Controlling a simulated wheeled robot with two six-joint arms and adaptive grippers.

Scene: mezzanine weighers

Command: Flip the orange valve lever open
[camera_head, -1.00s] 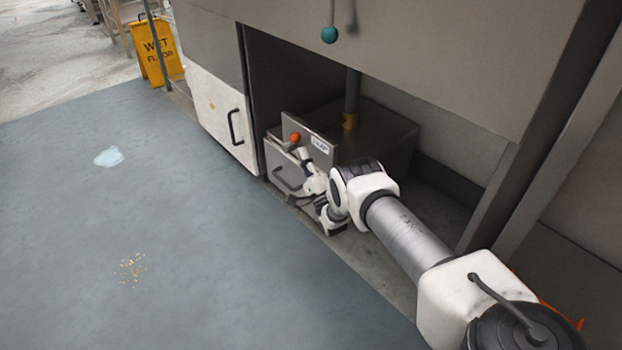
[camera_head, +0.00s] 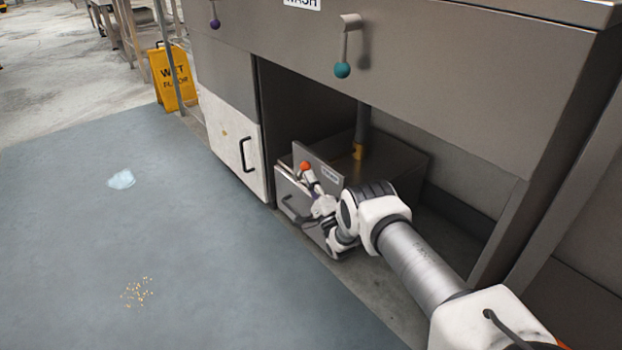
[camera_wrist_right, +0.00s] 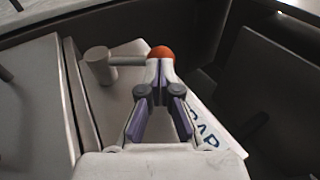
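The valve lever's orange knob (camera_head: 304,165) shows low under the cabinet, at the front of a grey box (camera_head: 390,160) in the recess. In the right wrist view the orange knob (camera_wrist_right: 161,51) is at the end of a grey bar that runs left to a round pivot (camera_wrist_right: 98,66). My right gripper (camera_wrist_right: 161,70) has its fingertips close together, right at the knob, overlapping its lower edge. I cannot tell whether they touch it. In the head view the right gripper (camera_head: 310,178) reaches up to the knob. My left gripper is not in view.
A teal-knobbed lever (camera_head: 342,70) and a purple-knobbed one (camera_head: 214,22) hang on the upper panel. A white door (camera_head: 230,140) with a black handle stands left of the recess. A wet floor sign (camera_head: 173,78), a puddle (camera_head: 121,179) and yellow crumbs (camera_head: 137,292) are on the left.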

